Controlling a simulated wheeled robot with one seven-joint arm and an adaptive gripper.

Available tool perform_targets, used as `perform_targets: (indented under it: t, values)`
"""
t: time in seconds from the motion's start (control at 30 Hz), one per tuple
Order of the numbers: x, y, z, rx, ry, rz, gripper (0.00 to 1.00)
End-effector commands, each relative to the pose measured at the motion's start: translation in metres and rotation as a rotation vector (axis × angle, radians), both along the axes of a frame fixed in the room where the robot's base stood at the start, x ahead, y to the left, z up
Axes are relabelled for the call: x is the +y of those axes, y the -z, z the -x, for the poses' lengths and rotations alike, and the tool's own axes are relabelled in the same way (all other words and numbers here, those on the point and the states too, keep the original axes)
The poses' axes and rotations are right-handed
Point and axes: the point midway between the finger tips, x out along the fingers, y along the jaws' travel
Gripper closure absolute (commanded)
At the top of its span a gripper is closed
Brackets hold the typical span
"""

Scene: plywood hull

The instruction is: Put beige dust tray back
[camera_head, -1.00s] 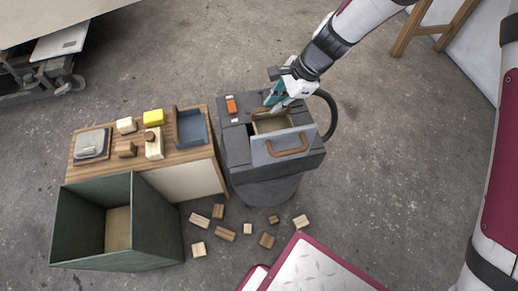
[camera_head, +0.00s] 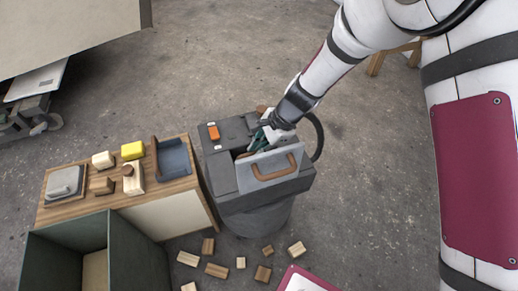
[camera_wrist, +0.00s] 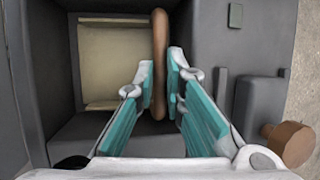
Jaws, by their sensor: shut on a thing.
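The beige dust tray (camera_wrist: 104,62) sits in the opening of the grey machine (camera_head: 240,195), seen from above in the wrist view. Its brown handle (camera_wrist: 160,50) runs along the tray's right side there. My gripper (camera_wrist: 162,88) has its teal fingers on both sides of this handle and is shut on it. In the head view my gripper (camera_head: 258,142) reaches down behind the machine's raised grey panel (camera_head: 246,176), which has its own brown handle (camera_head: 272,172). That panel hides the tray in the head view. I cannot tell whether the tray is fully seated.
A wooden-topped cabinet (camera_head: 150,192) with a blue-grey tray (camera_head: 174,160) stands at left, beside a dark green open box (camera_head: 140,255). Several wooden blocks (camera_head: 216,270) lie on the floor.

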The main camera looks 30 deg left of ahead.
Motion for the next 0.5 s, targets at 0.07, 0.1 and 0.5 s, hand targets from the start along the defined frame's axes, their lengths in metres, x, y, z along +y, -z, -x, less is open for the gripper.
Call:
perform_targets:
  t: [0.07,0.1,0.5]
  values:
    - [0.0000,0.0002,0.0001,0.000,0.000,0.000,1.00]
    - [0.0000,0.0013,0.0001,0.000,0.000,0.000,1.00]
    - [-0.0001,0.0011,0.0002,0.001,0.000,0.001,0.81]
